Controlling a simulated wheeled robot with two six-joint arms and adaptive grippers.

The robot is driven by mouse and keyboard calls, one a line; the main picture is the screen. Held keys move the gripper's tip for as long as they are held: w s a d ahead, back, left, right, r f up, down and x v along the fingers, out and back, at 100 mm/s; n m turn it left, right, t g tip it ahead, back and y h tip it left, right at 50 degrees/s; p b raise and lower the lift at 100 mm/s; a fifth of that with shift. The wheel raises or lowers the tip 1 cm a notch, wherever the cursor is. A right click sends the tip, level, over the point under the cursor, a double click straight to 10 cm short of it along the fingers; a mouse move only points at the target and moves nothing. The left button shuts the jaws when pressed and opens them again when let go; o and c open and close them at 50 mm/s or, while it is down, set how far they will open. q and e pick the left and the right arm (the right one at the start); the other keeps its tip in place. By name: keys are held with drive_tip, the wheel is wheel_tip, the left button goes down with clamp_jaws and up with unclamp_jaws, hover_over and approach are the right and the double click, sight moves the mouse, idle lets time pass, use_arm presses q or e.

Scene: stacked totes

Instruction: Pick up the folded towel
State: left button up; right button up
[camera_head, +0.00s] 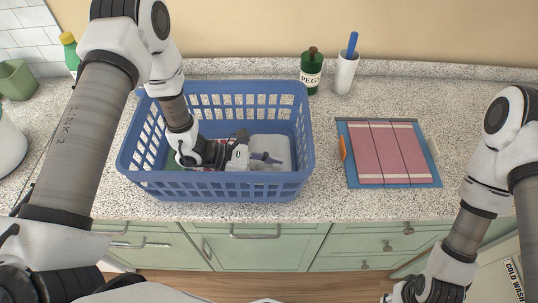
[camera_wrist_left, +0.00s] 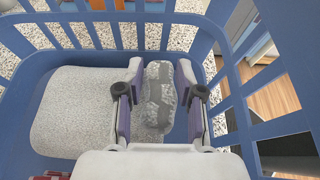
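My left gripper (camera_head: 264,158) reaches down into the blue laundry basket (camera_head: 235,185). In the left wrist view its two fingers (camera_wrist_left: 158,105) are apart, with a small grey-and-white striped cloth (camera_wrist_left: 158,92) between or below them; I see gaps at its sides and cannot tell contact. A pale grey folded cloth (camera_wrist_left: 75,112) lies beside it in the basket, and shows in the head view (camera_head: 270,144) partly behind the gripper. A pink folded cloth (camera_head: 385,150) lies flat on a blue board (camera_head: 352,178) on the counter. My right gripper is partly cut off at the bottom right.
A green bottle (camera_head: 311,75) and a white cup (camera_head: 345,75) with a blue-handled tool stand behind the board. Red and green items lie in the basket, partly hidden by my left arm. The slatted basket walls surround my left gripper. Counter between basket and board is clear.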

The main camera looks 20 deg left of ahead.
use_arm(q)
clamp_jaws()
drive_tip(key=shift+r, duration=0.1)
